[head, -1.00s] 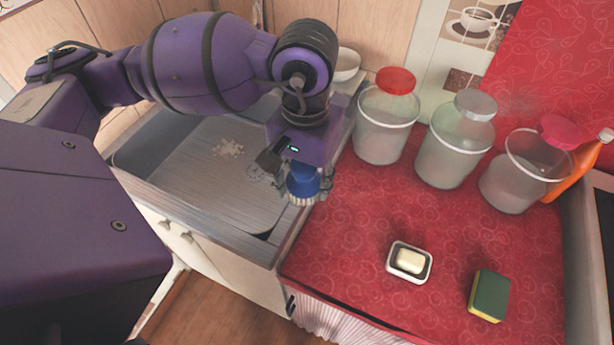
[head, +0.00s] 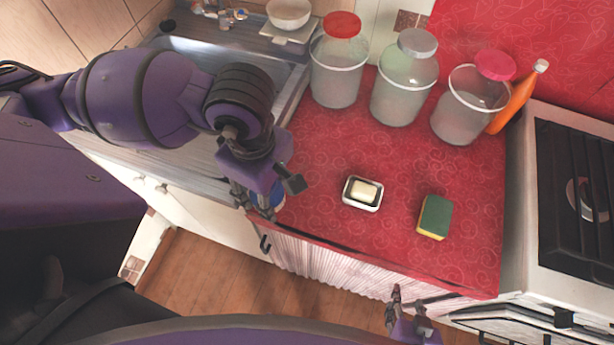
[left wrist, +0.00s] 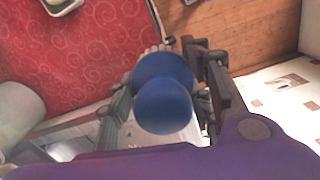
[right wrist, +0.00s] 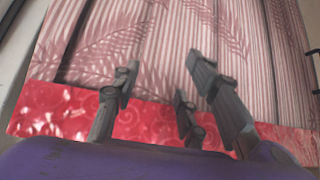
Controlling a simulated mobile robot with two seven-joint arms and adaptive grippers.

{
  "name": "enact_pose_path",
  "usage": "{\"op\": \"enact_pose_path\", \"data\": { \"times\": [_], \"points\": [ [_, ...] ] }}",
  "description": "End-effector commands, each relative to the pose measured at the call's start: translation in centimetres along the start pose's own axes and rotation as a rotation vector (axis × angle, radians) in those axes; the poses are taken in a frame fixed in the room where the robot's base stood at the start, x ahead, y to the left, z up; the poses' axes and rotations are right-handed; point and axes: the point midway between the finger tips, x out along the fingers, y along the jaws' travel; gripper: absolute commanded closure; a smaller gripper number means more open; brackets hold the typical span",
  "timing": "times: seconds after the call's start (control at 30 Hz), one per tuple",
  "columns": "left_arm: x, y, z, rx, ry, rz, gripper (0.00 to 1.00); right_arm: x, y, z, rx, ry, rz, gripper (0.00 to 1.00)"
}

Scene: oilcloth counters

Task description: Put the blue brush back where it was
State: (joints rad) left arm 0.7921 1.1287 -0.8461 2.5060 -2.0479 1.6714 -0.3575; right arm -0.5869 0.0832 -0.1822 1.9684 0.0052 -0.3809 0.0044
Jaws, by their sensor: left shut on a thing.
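The blue brush (head: 278,198) is mostly hidden behind my left gripper in the head view. The left wrist view shows its round blue knob (left wrist: 163,100) and a bit of pale bristles. My left gripper (head: 258,203) is shut on the brush, at the front left corner of the red counter, by the drainboard's edge. I cannot tell whether the brush touches a surface. My right gripper (head: 408,305) is low in front of the counter's curtain. The right wrist view shows its fingers (right wrist: 165,75) apart, with nothing between them.
On the red oilcloth counter (head: 310,170) are a soap dish (head: 350,199) with soap, a green-yellow sponge (head: 434,217), three lidded jars (head: 403,85) and an orange bottle (head: 515,100). The sink (head: 200,55) is left, the stove (head: 575,190) right.

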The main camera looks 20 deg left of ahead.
Motion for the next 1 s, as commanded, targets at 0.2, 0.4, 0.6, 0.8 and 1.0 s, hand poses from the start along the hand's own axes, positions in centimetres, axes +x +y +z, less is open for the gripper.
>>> {"op": "enact_pose_path", "data": {
  "times": [0.2, 0.4, 0.6, 0.8, 1.0],
  "points": [
    [1.2, 0.7, 0.2, -0.072, -0.001, -0.007, 0.82, 0.5, 0.4, 2.6, 0.003, -0.036, 0.009, 0.6],
    [3.2, 3.8, 0.4, -0.071, -0.002, -0.01, 0.82, 2.1, 1.6, 7.6, -0.009, -0.088, 0.032, 0.6],
    [4.0, 6.4, 0.5, -0.07, 0.0, -0.004, 0.82, 4.5, 1.2, 9.6, -0.027, -0.103, 0.022, 0.6],
    [5.7, 10.2, 0.7, -0.073, -0.001, -0.001, 0.82, 4.8, 0.9, 6.9, -0.027, -0.061, 0.017, 0.6],
    [8.6, 12.7, 0.8, -0.071, 0.0, 0.001, 0.82, 4.7, 0.9, 7.3, -0.026, -0.068, 0.017, 0.6]
  ]
}}
